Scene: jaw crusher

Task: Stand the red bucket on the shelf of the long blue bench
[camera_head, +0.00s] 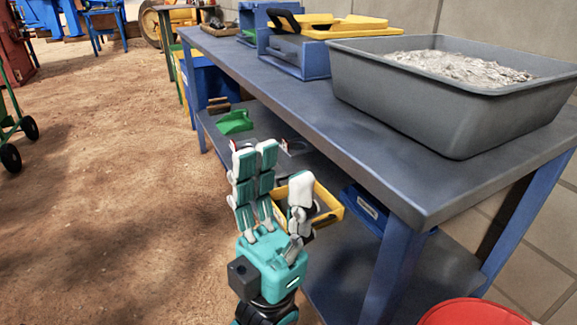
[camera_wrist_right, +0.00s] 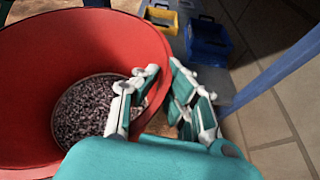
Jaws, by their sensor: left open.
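The red bucket (camera_head: 475,313) shows only its rim at the bottom right of the head view. In the right wrist view the bucket (camera_wrist_right: 40,85) is large and holds dark gravel. My right gripper (camera_wrist_right: 163,75) has fingers inside and outside the bucket's rim and is shut on its wall. The long blue bench (camera_head: 300,98) runs from front right to the back. Its lower shelf (camera_head: 345,275) has bare room at the near end. My left gripper (camera_head: 278,172) is open and empty in front of the shelf. The bucket's underside is hidden.
On the shelf are a yellow tray (camera_head: 330,208), a blue bin (camera_head: 365,210) and a green scoop (camera_head: 235,122). A blue bench leg (camera_head: 397,265) stands at the near corner. A grey tub (camera_head: 450,110) of gravel stands on top.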

